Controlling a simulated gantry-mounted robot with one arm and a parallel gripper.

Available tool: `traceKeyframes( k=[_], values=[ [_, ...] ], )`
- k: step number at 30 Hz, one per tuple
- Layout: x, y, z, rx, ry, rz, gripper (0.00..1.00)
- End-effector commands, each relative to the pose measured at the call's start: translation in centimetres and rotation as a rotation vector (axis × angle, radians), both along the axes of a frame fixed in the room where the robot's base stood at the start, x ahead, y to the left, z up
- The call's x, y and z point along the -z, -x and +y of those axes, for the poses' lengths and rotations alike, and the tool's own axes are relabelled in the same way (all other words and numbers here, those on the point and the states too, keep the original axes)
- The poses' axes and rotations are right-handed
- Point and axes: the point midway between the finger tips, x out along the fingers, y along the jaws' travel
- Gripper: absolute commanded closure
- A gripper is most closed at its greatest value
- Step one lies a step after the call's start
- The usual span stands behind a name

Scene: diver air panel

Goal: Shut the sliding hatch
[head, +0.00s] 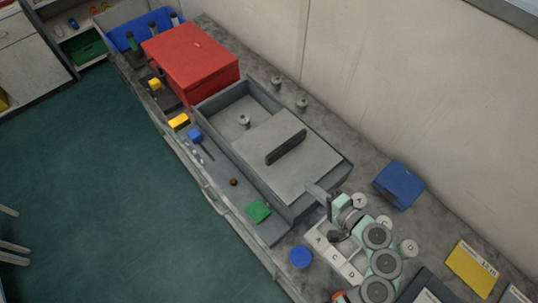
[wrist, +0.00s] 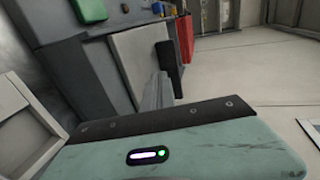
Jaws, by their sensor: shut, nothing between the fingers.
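The sliding hatch (head: 290,165) is a flat light-grey panel with a long dark upright handle (head: 286,147). It lies over the lower-right part of a grey box (head: 340,172). The box's upper-left part is open, and a small metal fitting (head: 244,121) shows inside. My gripper (head: 317,192) is shut and empty at the box's lower-right end, apart from the handle. Whether it touches the box or panel I cannot tell. In the wrist view the shut fingers (wrist: 158,92) point toward the hatch panel (wrist: 136,60) and dark handle (wrist: 168,62).
A red case (head: 192,62) stands beyond the open end. A strip with a blue block (head: 195,134), a yellow block (head: 179,121) and a green block (head: 258,211) runs along the box's left side. A blue box (head: 399,185) and a blue disc (head: 301,257) are near my arm.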

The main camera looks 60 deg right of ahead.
Motion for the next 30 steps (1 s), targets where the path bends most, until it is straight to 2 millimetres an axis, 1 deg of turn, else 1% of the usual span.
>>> traceKeyframes(
  k=[1,4,8,11,18,22,24,27,30],
  values=[
    [0.1,0.4,0.3,-0.009,-0.003,-0.003,1.00],
    [-0.2,0.5,0.6,-0.024,-0.006,-0.008,1.00],
    [-0.1,-0.5,0.5,-0.031,-0.008,-0.009,1.00],
    [0.2,-1.8,0.2,-0.031,-0.006,-0.009,1.00],
    [1.6,-6.5,-1.2,-0.033,-0.006,-0.009,1.00],
    [2.5,-8.9,-1.8,-0.031,-0.008,-0.008,1.00],
    [2.3,-10.0,-2.2,-0.029,-0.006,-0.009,1.00],
    [2.4,-11.3,-2.6,-0.030,-0.007,-0.008,1.00],
    [2.5,-12.0,-3.0,-0.026,-0.003,-0.007,1.00]
  ],
)
